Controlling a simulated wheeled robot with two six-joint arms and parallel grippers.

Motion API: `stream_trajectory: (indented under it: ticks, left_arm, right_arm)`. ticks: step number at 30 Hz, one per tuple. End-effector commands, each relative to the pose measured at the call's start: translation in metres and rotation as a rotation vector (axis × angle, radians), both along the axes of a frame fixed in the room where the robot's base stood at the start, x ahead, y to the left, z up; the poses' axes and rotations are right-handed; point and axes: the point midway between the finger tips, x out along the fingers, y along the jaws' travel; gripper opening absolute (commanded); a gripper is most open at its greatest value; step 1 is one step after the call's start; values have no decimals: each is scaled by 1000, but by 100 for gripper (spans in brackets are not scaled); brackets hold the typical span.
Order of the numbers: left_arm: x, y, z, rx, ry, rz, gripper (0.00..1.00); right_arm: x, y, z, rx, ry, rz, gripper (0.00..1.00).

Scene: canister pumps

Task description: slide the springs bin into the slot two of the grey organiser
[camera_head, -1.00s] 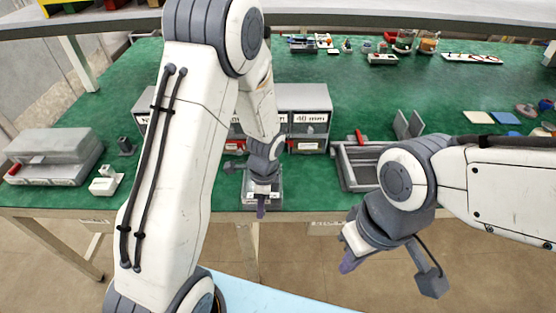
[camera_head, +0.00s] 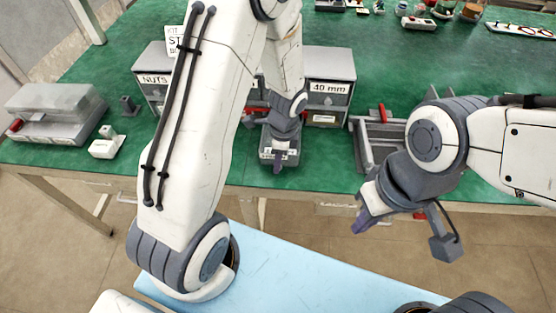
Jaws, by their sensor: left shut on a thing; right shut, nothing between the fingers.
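The grey organiser (camera_head: 340,66) stands on the green bench, with a "NUTS" label at its left and a "40 mm" label at its right. My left arm hides its middle, so slot two cannot be made out. My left gripper (camera_head: 279,161) is shut on a small grey bin (camera_head: 265,153) in front of the organiser, near the bench's front edge. I take it as the springs bin; its label is too small to read. Whether it touches the bench or enters a slot is unclear. My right gripper (camera_head: 360,218) is shut and empty, in front of the bench edge.
A grey tray-like frame (camera_head: 360,150) with a red-handled part (camera_head: 382,113) lies right of the bin, partly behind my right arm. A grey case with a clear lid (camera_head: 55,112) and a small white block (camera_head: 107,147) stand at the left. Small items line the back.

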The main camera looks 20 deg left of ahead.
Motion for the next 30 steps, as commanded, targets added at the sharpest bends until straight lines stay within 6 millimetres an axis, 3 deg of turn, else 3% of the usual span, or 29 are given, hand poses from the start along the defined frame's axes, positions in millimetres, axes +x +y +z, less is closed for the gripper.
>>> stream_trajectory:
  ticks: [4,14,15,17,26,30]
  left_arm:
    - [2,0,-9,0,0,0,0]
    - [3,0,-9,0,0,-2,0]
    - [3,0,-9,0,0,-2,51]
    - [3,0,-9,0,0,-2,70]
    - [3,0,-9,0,0,-2,70]
    - [4,-1,2,1,-4,-3,70]
  right_arm:
    - [0,0,-9,0,0,0,0]
    - [0,0,-9,0,0,0,0]
    - [0,0,-9,0,0,0,0]
    - [0,0,-9,0,0,0,0]
    - [0,0,-9,0,0,0,0]
    - [0,0,-7,0,0,0,0]
